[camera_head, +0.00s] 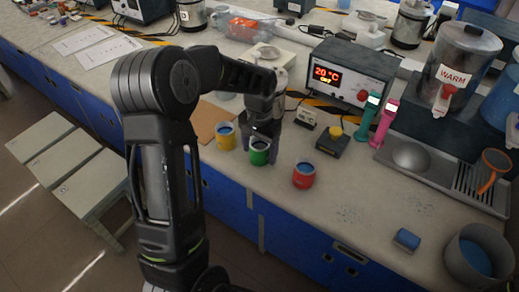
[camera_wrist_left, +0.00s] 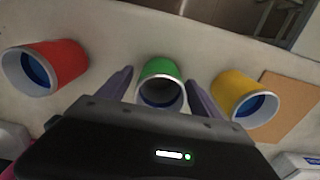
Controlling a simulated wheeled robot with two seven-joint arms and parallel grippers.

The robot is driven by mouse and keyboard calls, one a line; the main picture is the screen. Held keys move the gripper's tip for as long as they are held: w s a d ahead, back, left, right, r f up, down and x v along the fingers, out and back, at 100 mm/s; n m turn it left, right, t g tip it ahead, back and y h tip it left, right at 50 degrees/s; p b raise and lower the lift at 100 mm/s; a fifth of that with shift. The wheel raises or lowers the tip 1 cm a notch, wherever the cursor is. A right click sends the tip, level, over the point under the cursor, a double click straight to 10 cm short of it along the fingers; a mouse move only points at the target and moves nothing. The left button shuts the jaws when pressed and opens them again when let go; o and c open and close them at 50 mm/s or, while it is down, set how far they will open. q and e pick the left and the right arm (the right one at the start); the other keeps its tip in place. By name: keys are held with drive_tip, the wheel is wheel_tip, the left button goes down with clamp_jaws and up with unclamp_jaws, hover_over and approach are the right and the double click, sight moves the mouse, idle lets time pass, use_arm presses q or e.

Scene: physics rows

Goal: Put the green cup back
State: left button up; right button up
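The green cup (camera_head: 259,155) stands upright on the bench, with dark blue inside. It sits between the yellow cup (camera_head: 225,138) and the red cup (camera_head: 303,177). My left gripper (camera_head: 260,143) is low at the green cup. In the left wrist view the green cup (camera_wrist_left: 160,70) lies between the two spread fingers of my left gripper (camera_wrist_left: 160,78), with a gap on each side. The red cup (camera_wrist_left: 60,62) is left and the yellow cup (camera_wrist_left: 236,92) right in that view. My right gripper is not in view.
A brown board (camera_head: 208,117) lies by the yellow cup. A small box with a yellow button (camera_head: 333,140) and a heater display (camera_head: 350,76) stand behind. A sink tray (camera_head: 450,175) and a grey bin (camera_head: 478,255) are on the right.

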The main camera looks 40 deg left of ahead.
use_arm(q)
drive_tip(key=shift+r, duration=0.1)
wheel_tip(320, 180, up, 12)
idle(0.6)
